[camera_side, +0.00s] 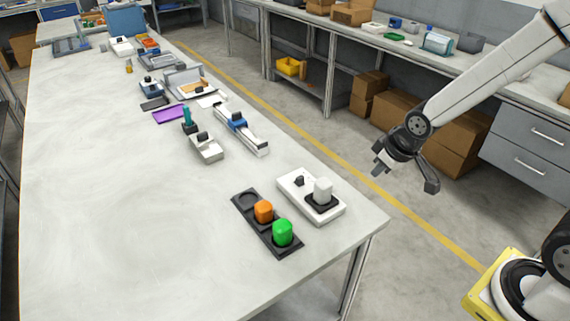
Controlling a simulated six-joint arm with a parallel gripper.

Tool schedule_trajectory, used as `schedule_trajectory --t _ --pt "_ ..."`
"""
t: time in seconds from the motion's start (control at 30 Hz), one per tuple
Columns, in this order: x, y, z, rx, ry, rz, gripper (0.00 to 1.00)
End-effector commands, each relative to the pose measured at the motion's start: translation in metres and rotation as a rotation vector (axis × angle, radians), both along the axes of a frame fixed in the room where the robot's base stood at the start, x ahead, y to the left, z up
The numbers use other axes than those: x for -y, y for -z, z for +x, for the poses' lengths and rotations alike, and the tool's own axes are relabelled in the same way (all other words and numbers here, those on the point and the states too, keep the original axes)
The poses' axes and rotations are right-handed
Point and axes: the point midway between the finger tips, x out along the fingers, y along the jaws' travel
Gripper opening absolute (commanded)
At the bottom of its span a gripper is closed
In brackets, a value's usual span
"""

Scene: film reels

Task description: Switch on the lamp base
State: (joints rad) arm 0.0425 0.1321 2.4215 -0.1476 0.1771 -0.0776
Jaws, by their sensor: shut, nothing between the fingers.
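The lamp base (296,205) is a white box near the table's front right corner. A white lamp (322,191) stands upright on a dark square socket on it. A small black switch (299,181) sits on the base behind and left of the lamp; its on or off position is too small to tell. My gripper (402,165) is dark, shut and empty. It hangs in the air to the right of the table, above and right of the lamp base in the picture, and touches nothing.
A dark tray (237,203) left of the lamp base holds an orange cap (264,211) and a green cap (282,233); its far round recess is empty. A blue-and-white slide device (241,130) and several other devices stand farther back. The table's left half is clear.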

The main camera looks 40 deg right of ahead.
Motion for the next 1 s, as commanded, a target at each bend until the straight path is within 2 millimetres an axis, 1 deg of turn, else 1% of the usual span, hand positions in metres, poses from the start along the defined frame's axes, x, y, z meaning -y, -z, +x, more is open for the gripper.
schedule_trajectory --t 0.03,0.2,0.5,0.6,0.8,1.0 --pt "0.004 0.0 0.015 0.031 -0.029 -0.018 0.0" --pt "0.017 -0.003 0.066 0.158 -0.159 -0.093 0.0" --pt "0.034 -0.005 0.147 0.373 -0.396 -0.222 0.0" --pt "0.038 -0.005 0.171 0.443 -0.476 -0.262 0.0" --pt "0.044 -0.001 0.211 0.579 -0.64 -0.338 0.0" --pt "0.048 0.007 0.241 0.712 -0.804 -0.406 0.0"
